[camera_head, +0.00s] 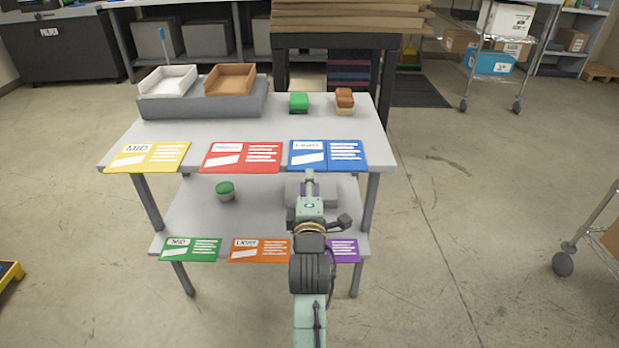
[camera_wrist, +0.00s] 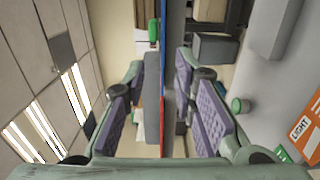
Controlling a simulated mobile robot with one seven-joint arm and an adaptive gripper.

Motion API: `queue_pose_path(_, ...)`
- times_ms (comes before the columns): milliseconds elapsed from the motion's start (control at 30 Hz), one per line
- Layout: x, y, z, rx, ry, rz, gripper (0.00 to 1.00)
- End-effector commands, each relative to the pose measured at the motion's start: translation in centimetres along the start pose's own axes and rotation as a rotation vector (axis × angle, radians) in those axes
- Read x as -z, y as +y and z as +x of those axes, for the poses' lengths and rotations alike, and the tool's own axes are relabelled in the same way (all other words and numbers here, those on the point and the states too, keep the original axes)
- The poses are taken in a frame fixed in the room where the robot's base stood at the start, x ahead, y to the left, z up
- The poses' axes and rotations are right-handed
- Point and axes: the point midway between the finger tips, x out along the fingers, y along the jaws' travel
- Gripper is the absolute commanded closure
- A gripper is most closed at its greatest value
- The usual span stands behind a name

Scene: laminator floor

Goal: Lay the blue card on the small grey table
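The blue card (camera_head: 328,155) lies at the right end of the front edge of a grey two-level table (camera_head: 330,125), its front part at the edge. I cannot tell whether this is the small grey table of the task; no other shows clearly. My gripper (camera_head: 309,180) is in front of the table, at the blue card's front edge. In the wrist view my gripper (camera_wrist: 163,105) is open, its two purple-padded fingers apart. The blue card (camera_wrist: 163,45) shows there edge-on as a thin strip between the fingers; contact with either finger is not visible.
A yellow card (camera_head: 148,157) and red card (camera_head: 242,157) share the upper edge. Green (camera_head: 190,249), orange (camera_head: 259,250) and purple (camera_head: 345,250) cards lie along the lower shelf. Trays (camera_head: 229,79), a green block (camera_head: 298,102) and a brown block (camera_head: 344,101) stand behind.

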Motion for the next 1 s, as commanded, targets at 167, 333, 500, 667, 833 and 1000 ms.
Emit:
queue_pose_path(167,0.0,-0.4,-4.4,0.001,0.0,0.0,0.75)
queue_pose_path(333,0.0,0.1,-6.6,0.004,0.0,0.001,0.75)
queue_pose_path(500,0.0,0.0,-7.7,0.002,0.0,0.001,0.75)
queue_pose_path(667,0.0,0.0,-7.9,0.0,0.0,0.0,0.75)
queue_pose_path(833,0.4,0.4,-7.8,-0.009,0.009,0.009,0.75)
queue_pose_path(1000,6.1,5.9,-7.4,-0.144,0.145,0.178,0.75)
